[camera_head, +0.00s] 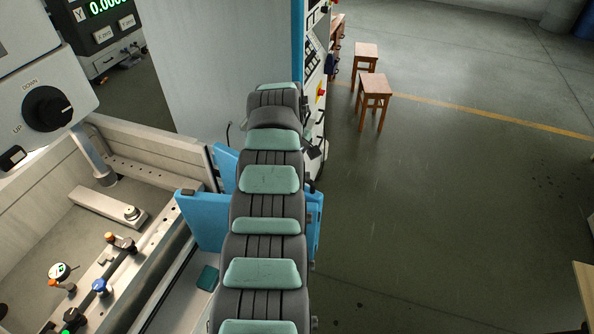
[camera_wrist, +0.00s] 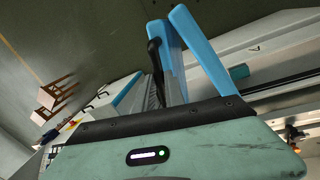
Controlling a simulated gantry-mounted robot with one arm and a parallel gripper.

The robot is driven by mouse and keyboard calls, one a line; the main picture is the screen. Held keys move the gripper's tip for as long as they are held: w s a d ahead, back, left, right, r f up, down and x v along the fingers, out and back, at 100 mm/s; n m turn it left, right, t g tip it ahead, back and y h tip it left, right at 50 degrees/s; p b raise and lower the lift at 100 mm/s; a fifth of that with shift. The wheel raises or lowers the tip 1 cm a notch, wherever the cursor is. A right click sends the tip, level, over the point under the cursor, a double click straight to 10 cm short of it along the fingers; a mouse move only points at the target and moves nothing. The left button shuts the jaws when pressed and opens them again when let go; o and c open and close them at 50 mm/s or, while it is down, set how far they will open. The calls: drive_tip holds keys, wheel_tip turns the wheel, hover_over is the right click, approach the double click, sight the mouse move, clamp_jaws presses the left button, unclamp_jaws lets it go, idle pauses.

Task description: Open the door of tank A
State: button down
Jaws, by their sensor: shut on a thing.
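The blue door (camera_head: 200,218) lies at the right side of the pale work tank (camera_head: 125,150) in the head view, partly behind my arm. More blue shows just right of my arm. In the wrist view the door's blue panels (camera_wrist: 205,52) rise above my wrist housing, with a black handle (camera_wrist: 154,58) along their left side. My gripper (camera_wrist: 156,97) is at the lower end of this handle and shut on it. My wrist housing hides the fingertips, and my arm covers the grip in the head view. I see no letter naming the tank.
Inside the tank are clamps and coloured knobs (camera_head: 101,287). A control panel with a knob (camera_head: 46,108) overhangs it at left. A machine cabinet (camera_head: 215,65) stands behind my arm. Two wooden stools (camera_head: 373,88) stand beyond. The floor at right is largely clear.

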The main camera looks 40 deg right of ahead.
drive_tip(key=shift+a, duration=0.1)
drive_tip(key=c, duration=1.4)
unclamp_jaws()
drive_tip(key=shift+w, duration=0.1)
drive_tip(key=shift+r, duration=0.1)
wheel_tip(320, 180, up, 10)
drive_tip(key=a+b, duration=0.2)
drive_tip(key=shift+s+r, duration=0.2)
drive_tip(key=shift+s, duration=0.15)
